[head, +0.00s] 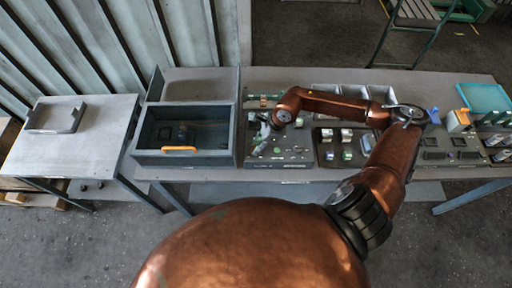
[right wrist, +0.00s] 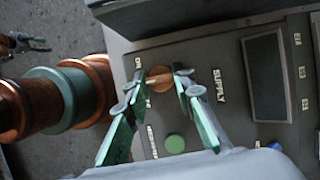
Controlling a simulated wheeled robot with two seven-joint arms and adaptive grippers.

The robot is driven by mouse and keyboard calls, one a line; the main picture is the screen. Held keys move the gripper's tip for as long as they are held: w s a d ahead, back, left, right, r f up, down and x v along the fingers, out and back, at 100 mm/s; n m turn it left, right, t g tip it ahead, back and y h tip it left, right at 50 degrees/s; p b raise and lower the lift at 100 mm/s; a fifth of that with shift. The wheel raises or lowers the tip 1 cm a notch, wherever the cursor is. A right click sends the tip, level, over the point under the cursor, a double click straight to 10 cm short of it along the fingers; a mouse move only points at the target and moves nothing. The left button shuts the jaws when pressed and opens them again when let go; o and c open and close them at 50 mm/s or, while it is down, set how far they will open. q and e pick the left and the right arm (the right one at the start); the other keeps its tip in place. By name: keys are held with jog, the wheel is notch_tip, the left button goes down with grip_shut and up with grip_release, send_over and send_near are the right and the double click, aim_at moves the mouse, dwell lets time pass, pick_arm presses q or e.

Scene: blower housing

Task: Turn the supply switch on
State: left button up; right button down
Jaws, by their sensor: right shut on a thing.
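The supply switch (right wrist: 160,80) is a small orange-brown piece on a dark panel (right wrist: 205,55) lettered SUPPLY. An ON label stands to its upper left in the right wrist view. My right gripper (right wrist: 158,80) is shut on the switch, with a fingertip on either side of it. I cannot tell which way the switch is set. In the head view my right gripper (head: 264,122) is small over the control panel (head: 280,160), and the switch cannot be made out there.
A green round button (right wrist: 174,143) sits beside the right fingers. A dark rectangular window (right wrist: 267,75) is farther right on the panel. An open grey bin with an orange handle (head: 180,149) stands left of the panel. Other fixtures (head: 345,148) fill the bench to the right.

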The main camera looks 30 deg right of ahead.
jog(key=m+b, duration=0.1)
jog(key=m, duration=0.1)
jog(key=m+t+h+b, duration=0.1)
jog(key=m+b, duration=0.1)
jog(key=shift+s+a+f+m, duration=0.1)
jog(key=shift+a+f+m, duration=0.1)
jog(key=shift+m, duration=0.1)
jog(key=m+t+h+b, duration=0.1)
jog(key=m+b, duration=0.1)
jog(key=m, duration=0.1)
jog(key=shift+b, duration=0.35)
jog(key=shift+r+m+h+b, duration=0.15)
jog(key=shift+m+h+b, duration=0.35)
jog(key=shift+m+b, duration=0.4)
jog(key=c, duration=1.6)
grip_release()
jog(key=v, duration=1.2)
jog(key=shift+s, duration=0.1)
